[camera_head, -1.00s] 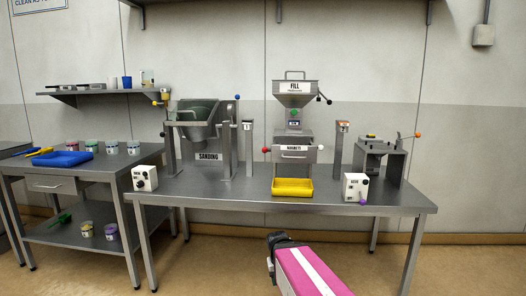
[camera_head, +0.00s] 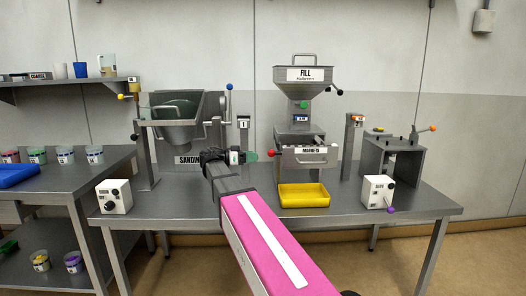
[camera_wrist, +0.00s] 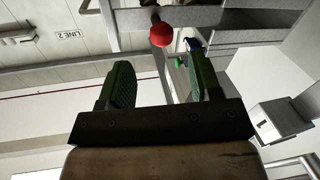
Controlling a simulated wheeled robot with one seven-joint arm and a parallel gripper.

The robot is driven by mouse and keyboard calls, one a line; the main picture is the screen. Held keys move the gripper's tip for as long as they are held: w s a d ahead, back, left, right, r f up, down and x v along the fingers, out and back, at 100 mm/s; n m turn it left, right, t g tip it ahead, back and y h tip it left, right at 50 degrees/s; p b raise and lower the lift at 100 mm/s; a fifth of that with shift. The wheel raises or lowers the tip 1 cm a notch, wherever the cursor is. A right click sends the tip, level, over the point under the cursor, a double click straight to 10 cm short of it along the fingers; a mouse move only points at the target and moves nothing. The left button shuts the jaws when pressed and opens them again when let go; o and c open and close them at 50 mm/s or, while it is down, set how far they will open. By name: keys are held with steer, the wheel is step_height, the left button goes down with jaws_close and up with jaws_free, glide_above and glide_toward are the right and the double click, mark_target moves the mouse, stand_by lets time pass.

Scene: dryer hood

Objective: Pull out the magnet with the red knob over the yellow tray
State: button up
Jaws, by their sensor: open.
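The red knob (camera_head: 271,153) sticks out at the left of the unit labelled MAGNETS (camera_head: 312,150), under the FILL hopper. The yellow tray (camera_head: 303,203) stands on the table below that unit. My gripper (camera_head: 245,156) is just left of the red knob in the head view, partly hidden by its own wrist. In the wrist view my gripper (camera_wrist: 161,78) is open, with green finger pads apart and nothing between them. The red knob (camera_wrist: 161,34) shows beyond the fingertips, roughly centred between them. The magnet itself cannot be made out.
The SANDING machine (camera_head: 178,118) stands left of my gripper. A post marked 1 (camera_head: 243,130) is close behind the gripper. A control box (camera_head: 379,193) and a clamp-like stand (camera_head: 392,160) are at the right. The table (camera_head: 350,197) is bare around the tray.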

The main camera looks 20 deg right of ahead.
mark_target(275, 153)
steer(key=d, duration=1)
steer(key=shift+s+d+r, duration=0.3)
